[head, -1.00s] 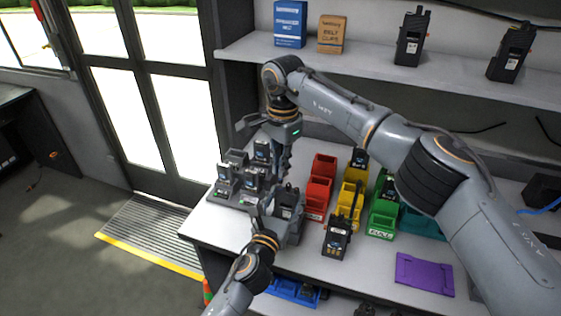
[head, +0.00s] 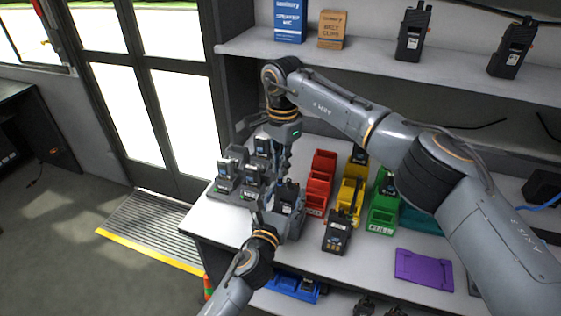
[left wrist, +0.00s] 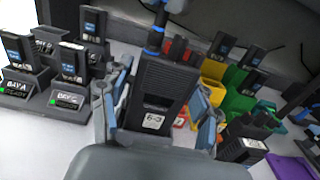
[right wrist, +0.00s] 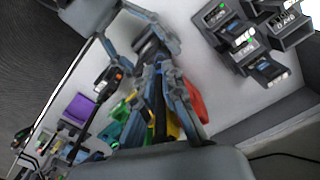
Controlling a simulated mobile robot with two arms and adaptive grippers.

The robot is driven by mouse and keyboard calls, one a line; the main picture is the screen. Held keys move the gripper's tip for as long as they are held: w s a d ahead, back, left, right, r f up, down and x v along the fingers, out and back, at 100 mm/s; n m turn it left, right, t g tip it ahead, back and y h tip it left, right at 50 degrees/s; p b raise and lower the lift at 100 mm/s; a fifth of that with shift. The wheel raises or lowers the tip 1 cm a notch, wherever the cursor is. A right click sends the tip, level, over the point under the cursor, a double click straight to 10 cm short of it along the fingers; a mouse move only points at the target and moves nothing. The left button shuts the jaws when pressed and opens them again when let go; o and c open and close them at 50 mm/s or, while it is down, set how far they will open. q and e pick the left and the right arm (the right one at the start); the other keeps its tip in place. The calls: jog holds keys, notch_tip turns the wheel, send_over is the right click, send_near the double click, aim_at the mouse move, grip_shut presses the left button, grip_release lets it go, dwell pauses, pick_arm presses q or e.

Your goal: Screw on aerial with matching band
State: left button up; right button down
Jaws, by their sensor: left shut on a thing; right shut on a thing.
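A black radio (left wrist: 155,95) with a white label stands upright in my left gripper (left wrist: 155,115), whose fingers are shut on its sides. The radio also shows in the head view (head: 287,196). My right gripper (right wrist: 165,95) is above it, shut on a thin dark aerial (right wrist: 159,112). In the left wrist view the aerial (left wrist: 162,17) stands over the radio's top, with blue banding at its lower end and at the radio's socket. Whether they touch I cannot tell. In the head view my left gripper (head: 278,218) is low and my right gripper (head: 284,160) hides the aerial.
Chargers with batteries (head: 240,180) stand left of the radio. Red (head: 319,185), yellow (head: 345,200) and green (head: 382,215) bins stand to the right. A purple mat (head: 424,270) lies at the front right.

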aim_at(281, 149)
jog(key=c, duration=1.5)
grip_release()
jog(key=shift+o, duration=0.2)
jog(key=shift+r, duration=2.25)
jog(key=shift+o, duration=0.4)
notch_tip(281, 149, up, 10)
jog(key=n, duration=0.9)
jog(key=shift+n, duration=0.3)
jog(key=shift+r+n, duration=0.55)
jog(key=shift+n, duration=0.05)
jog(key=shift+f, duration=0.15)
